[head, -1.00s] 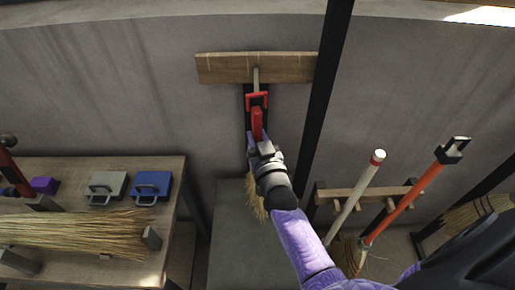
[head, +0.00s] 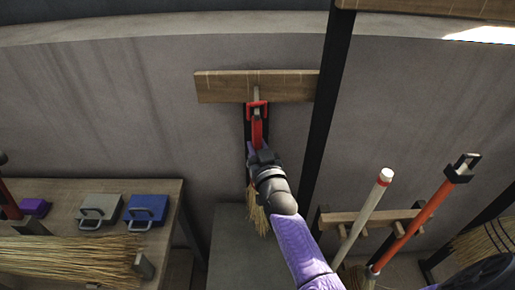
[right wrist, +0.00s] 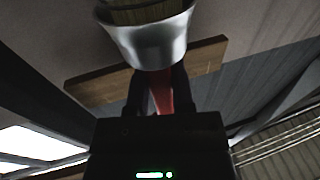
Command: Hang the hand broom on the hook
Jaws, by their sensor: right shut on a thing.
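The hand broom has a red handle (head: 257,131) ending in a square red loop at its top, and straw bristles (head: 257,212) hanging below. My right gripper (head: 260,150) is shut on the red handle, holding the broom roughly upright against the wall area. The hook is a short wooden peg (head: 256,94) on a wall board (head: 215,87). The loop meets the peg's lower end in the picture; I cannot tell whether it is around the peg. In the right wrist view, the silver collar (right wrist: 150,42) and red handle (right wrist: 162,97) show between dark fingers. My left gripper is not in view.
A dark post (head: 325,120) stands just right of the board. A lower rack (head: 372,217) at right has a white-tipped pole (head: 367,210) and an orange-handled broom (head: 428,215).

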